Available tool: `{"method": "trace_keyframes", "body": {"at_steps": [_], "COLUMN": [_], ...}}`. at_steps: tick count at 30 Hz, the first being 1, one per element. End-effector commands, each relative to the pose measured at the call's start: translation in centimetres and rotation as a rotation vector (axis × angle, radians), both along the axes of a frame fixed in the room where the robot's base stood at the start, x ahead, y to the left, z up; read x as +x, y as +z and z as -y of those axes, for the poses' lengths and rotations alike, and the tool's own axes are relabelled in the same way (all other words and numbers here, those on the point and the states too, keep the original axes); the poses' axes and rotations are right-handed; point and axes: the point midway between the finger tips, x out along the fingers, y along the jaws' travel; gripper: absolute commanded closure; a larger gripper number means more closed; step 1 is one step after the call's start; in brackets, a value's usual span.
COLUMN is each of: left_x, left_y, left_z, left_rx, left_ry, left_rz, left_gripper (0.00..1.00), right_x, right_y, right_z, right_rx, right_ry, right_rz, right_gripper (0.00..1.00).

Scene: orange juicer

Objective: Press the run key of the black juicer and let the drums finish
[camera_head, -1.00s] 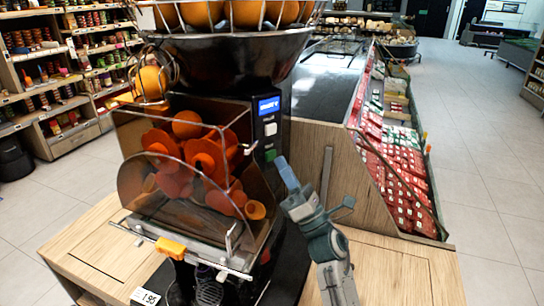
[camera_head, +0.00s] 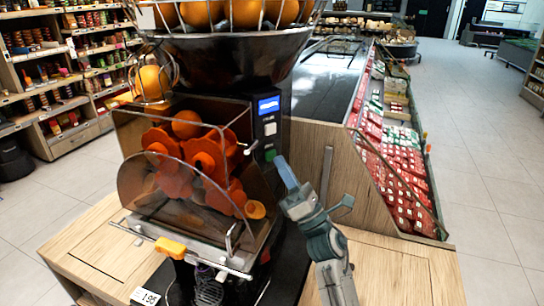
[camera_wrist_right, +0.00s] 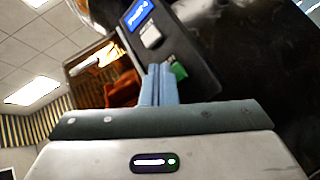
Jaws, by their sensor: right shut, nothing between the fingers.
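The black juicer (camera_head: 225,75) stands on a wooden counter, with orange drums (camera_head: 205,155) behind its clear front cover. Its side panel has a lit blue screen (camera_head: 268,105), a pale key (camera_head: 270,129) and a green key (camera_head: 271,154) below. The screen (camera_wrist_right: 138,14), pale key (camera_wrist_right: 151,36) and green key (camera_wrist_right: 179,71) also show in the right wrist view. My right gripper (camera_head: 284,162) is shut and empty, its blue fingertips just beside the green key. In the wrist view the fingertips (camera_wrist_right: 158,70) partly cover the green key; contact cannot be told. My left gripper is not in view.
Oranges (camera_head: 205,12) fill the wire basket on top, and one orange (camera_head: 150,82) sits in the feed at left. An orange tap (camera_head: 171,247) and a price tag (camera_head: 145,296) are at the front. A produce stand (camera_head: 400,180) is behind at right.

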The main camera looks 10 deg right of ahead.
Motion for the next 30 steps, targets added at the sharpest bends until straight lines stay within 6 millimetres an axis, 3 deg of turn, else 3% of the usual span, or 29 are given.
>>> {"method": "trace_keyframes", "body": {"at_steps": [30], "left_x": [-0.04], "left_y": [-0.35], "left_z": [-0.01], "left_rx": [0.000], "left_ry": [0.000], "left_rz": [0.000], "left_gripper": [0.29], "right_x": [1.01], "right_y": [0.01], "right_z": [-0.50], "right_rx": [0.000], "right_ry": [0.000], "right_rz": [0.000], "right_gripper": [1.00]}}
